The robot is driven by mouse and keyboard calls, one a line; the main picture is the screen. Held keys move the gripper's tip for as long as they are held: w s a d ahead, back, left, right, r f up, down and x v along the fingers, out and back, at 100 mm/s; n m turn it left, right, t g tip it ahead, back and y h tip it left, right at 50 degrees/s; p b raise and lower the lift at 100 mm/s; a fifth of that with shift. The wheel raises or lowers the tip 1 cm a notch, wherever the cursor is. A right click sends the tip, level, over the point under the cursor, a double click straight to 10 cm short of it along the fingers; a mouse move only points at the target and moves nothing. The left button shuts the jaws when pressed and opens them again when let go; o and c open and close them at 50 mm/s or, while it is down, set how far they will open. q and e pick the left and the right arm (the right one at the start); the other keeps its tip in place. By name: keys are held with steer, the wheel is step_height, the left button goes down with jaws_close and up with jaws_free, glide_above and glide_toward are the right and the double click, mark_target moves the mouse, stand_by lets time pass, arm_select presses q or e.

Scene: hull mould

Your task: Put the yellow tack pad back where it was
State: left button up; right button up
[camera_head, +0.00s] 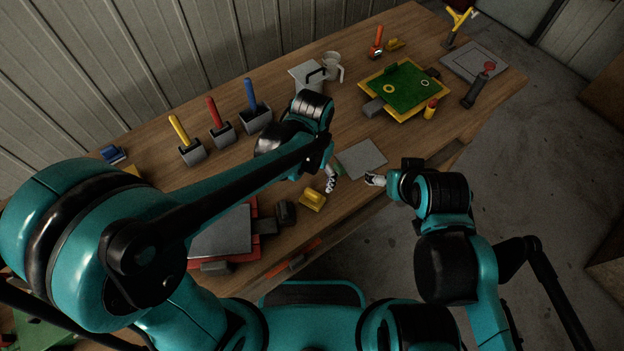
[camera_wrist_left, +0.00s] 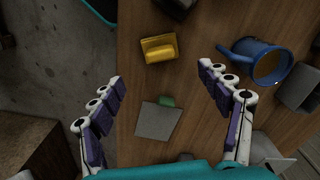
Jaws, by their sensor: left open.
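A yellow pad with a raised grip (camera_head: 312,200), which looks like the tack pad, lies on the wooden table near its front edge. It also shows in the left wrist view (camera_wrist_left: 158,48), flat on the wood. My left gripper (camera_head: 331,180) is beside it, to its right in the head view. In the left wrist view this gripper (camera_wrist_left: 160,73) is open and empty, with the pad beyond the gap between the fingertips. My right gripper (camera_head: 374,180) is further right near the table's front edge. Its fingers are too small to judge.
A grey square plate (camera_head: 362,158) with a small green piece (camera_wrist_left: 167,101) lies close by. A blue mug (camera_wrist_left: 268,63) shows in the wrist view.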

arm_select(q)
steer(key=s+a+r+n+t, duration=0.2)
steer(key=a+r+n+t, duration=0.1)
steer(key=a, duration=0.6)
steer(key=s+a+r+n+t, duration=0.3)
steer(key=a+r, duration=0.3)
steer(key=a, duration=0.2)
steer(key=shift+a+r+t, duration=0.2)
steer(key=shift+a+t, duration=0.2)
steer(key=shift+t, duration=0.2)
steer(key=shift+f, duration=0.3)
